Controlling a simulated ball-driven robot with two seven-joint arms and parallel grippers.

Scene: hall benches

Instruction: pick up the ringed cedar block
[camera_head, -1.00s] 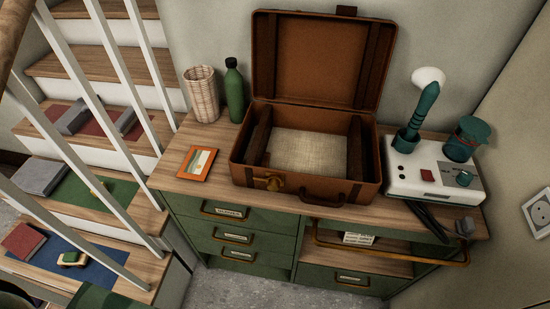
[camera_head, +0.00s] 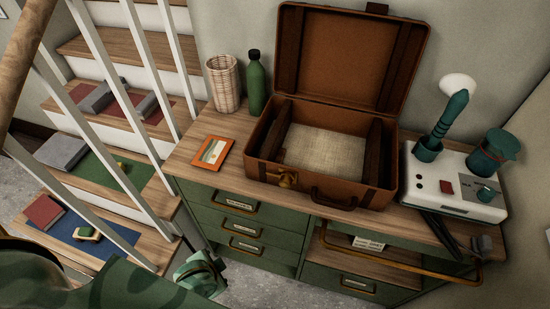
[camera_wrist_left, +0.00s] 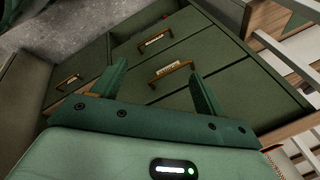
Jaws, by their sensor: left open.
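I cannot make out a ringed cedar block for certain. A small pale wooden block with green on it (camera_head: 88,233) lies on the blue mat on the lowest visible stair in the head view; no ring can be told on it at this size. My left gripper (camera_head: 200,274) is low in the head view, in front of the green drawers and apart from that block. In the left wrist view its two fingers (camera_wrist_left: 158,70) are spread and empty, facing the drawer fronts. My right gripper is not in view.
White railings (camera_head: 105,107) stand between the dresser and the stair items. The dresser top holds an open suitcase (camera_head: 330,202), a wicker cup (camera_head: 222,85), a green bottle (camera_head: 256,85) and a white console (camera_head: 455,183).

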